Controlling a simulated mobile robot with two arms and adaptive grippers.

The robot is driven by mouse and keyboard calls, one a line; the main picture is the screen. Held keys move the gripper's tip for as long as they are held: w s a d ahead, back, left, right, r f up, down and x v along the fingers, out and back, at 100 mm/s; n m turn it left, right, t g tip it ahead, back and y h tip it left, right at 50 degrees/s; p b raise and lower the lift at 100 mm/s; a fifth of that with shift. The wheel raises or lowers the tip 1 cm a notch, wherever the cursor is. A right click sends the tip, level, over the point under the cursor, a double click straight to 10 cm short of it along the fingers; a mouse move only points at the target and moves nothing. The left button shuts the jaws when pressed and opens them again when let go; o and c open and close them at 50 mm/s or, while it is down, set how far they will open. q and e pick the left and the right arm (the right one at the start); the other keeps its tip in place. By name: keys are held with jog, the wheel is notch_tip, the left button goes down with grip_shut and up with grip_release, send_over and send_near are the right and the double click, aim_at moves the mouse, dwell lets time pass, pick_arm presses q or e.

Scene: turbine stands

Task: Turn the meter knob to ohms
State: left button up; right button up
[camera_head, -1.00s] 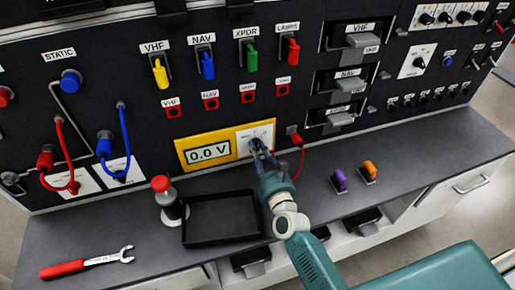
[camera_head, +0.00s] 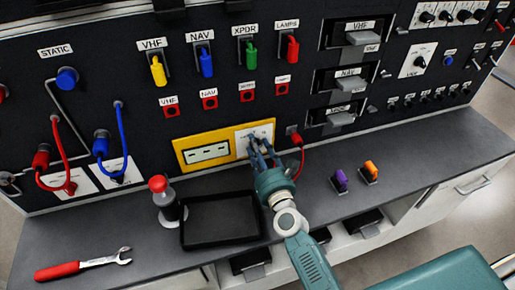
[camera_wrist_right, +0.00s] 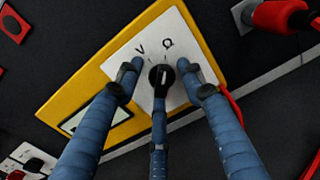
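The yellow meter (camera_head: 207,153) is on the black panel, and its display shows dashes. Its white dial plate (camera_head: 264,131) carries the black knob, which my fingers mostly hide in the head view. In the right wrist view the black knob (camera_wrist_right: 161,75) shows clearly, below the V and ohm marks on the white plate (camera_wrist_right: 174,23). My right gripper (camera_head: 262,142) is at the dial with its fingers spread. In the wrist view its outer fingers (camera_wrist_right: 163,77) stand apart on either side of the knob. The middle finger's tip overlaps the knob's lower end; contact is unclear. My left gripper is not in view.
A red plug (camera_head: 294,135) with a red cable is right beside the meter. Purple (camera_head: 340,181) and orange (camera_head: 370,170) pieces stand to the right.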

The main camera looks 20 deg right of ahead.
jog(key=shift+s+a+f, duration=0.1)
jog(key=shift+s, duration=0.05)
jog(key=shift+s, duration=2.45)
